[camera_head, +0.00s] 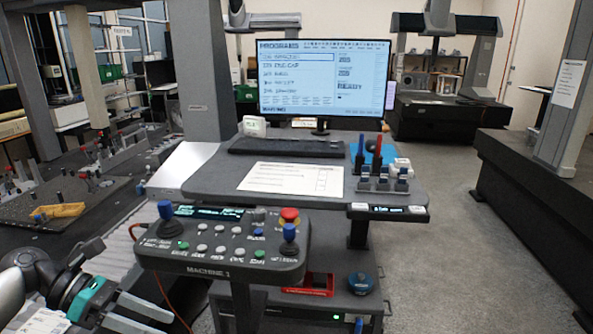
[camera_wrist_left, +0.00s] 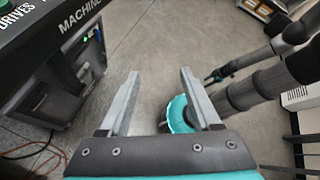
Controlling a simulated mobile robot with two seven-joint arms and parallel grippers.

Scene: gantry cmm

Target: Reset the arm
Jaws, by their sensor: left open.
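My left gripper (camera_head: 168,323) is at the bottom left of the head view, in front of and below the control panel (camera_head: 222,243). Its two grey fingers are apart. In the left wrist view the left gripper (camera_wrist_left: 159,75) is open, with only bare floor between the fingertips. Dark arm links with teal parts (camera_wrist_left: 265,85), which look like mine, show at the right of the left wrist view. I cannot make out the right gripper's fingers clearly there, and the head view does not show it.
The panel has blue-topped joysticks (camera_head: 165,210), buttons and a red emergency stop (camera_head: 290,215). Behind it are a desk with a sheet of paper (camera_head: 291,179), a keyboard (camera_head: 283,147) and a lit monitor (camera_head: 322,75). An orange cable hangs at the panel's left. Grey floor (camera_head: 460,240) is clear at right.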

